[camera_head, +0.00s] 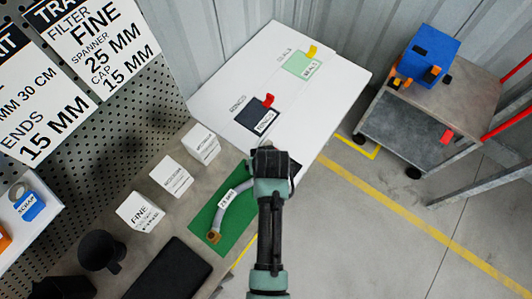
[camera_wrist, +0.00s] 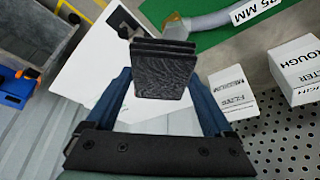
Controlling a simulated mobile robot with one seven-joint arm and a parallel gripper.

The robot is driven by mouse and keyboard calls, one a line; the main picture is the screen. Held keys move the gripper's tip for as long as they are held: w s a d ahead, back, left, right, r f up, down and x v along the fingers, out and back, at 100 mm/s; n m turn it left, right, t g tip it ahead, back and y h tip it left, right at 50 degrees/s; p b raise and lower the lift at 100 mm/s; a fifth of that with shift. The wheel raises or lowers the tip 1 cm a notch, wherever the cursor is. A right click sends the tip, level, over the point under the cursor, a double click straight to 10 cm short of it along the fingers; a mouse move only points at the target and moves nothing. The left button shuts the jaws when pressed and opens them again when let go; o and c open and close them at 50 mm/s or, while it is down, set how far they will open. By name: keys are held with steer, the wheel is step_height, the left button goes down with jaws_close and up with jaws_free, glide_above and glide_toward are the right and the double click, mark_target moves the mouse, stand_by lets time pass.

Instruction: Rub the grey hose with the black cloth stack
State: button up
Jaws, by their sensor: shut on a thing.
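The grey hose (camera_head: 234,203) lies curved on a green mat (camera_head: 204,216) on the bench, with a brass end (camera_head: 213,237) and a white label. In the wrist view the hose (camera_wrist: 212,22) shows at the top, its label reading 25 MM. My gripper (camera_wrist: 163,84) is shut on the black cloth stack (camera_wrist: 163,72), several dark layers between the blue fingers. In the head view my gripper (camera_head: 270,160) is over the hose's far end and hides it. The stack appears close to the hose's near-side fitting in the wrist view; I cannot tell whether they touch.
White labelled boxes (camera_head: 172,177) stand left of the mat, before a pegboard (camera_head: 98,122). A black mug (camera_head: 101,250) and a dark flat pad (camera_head: 168,272) are nearer. A white board (camera_head: 225,85) holds RINGS and SEALS spots. A cart (camera_head: 436,105) stands at the right.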

steer(key=shift+r+p, duration=1.15)
steer(key=shift+r, duration=0.55)
steer(key=shift+f, duration=0.1)
